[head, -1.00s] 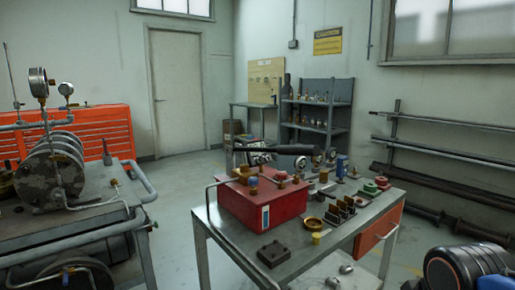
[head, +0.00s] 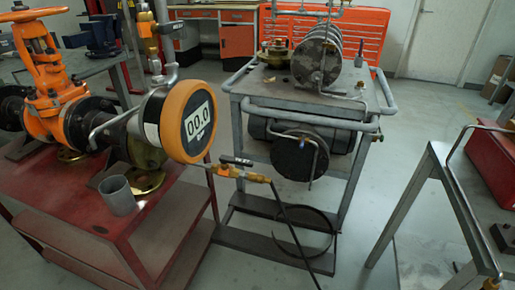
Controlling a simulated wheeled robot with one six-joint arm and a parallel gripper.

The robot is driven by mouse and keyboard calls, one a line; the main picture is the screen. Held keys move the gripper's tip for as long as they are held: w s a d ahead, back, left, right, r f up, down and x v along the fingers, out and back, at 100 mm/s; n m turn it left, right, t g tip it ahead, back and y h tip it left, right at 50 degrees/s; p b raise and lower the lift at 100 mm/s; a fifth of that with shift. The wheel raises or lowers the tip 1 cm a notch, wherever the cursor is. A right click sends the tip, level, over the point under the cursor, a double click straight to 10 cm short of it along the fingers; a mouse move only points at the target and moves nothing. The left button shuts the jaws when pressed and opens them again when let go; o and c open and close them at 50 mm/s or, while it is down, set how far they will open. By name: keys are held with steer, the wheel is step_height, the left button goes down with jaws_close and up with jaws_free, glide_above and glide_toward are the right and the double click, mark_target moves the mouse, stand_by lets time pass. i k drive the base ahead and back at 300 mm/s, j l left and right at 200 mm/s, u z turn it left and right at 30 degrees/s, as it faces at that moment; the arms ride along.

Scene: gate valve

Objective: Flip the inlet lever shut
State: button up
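A small brass valve (head: 242,174) sits on a thin line low on the right side of the red bench. A short black lever (head: 236,160) lies over it, roughly in line with its body. A second brass valve (head: 147,35) stands above the gauge, with a dark handle-like part (head: 171,28) beside it. I see no label that tells which one is the inlet lever. An orange gate valve (head: 48,72) with an orange handwheel is on the pipe at the left. My gripper is not in view.
A round orange digital gauge (head: 186,122) reads 00.0. A grey cup (head: 118,195) stands on the red bench (head: 75,222). A black hose (head: 294,232) hangs from the small valve. A grey cart (head: 245,88) stands behind, a metal table (head: 447,180) at right. Open floor lies between cart and table.

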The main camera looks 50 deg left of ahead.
mark_target(224, 159)
steer(key=u, duration=2.1)
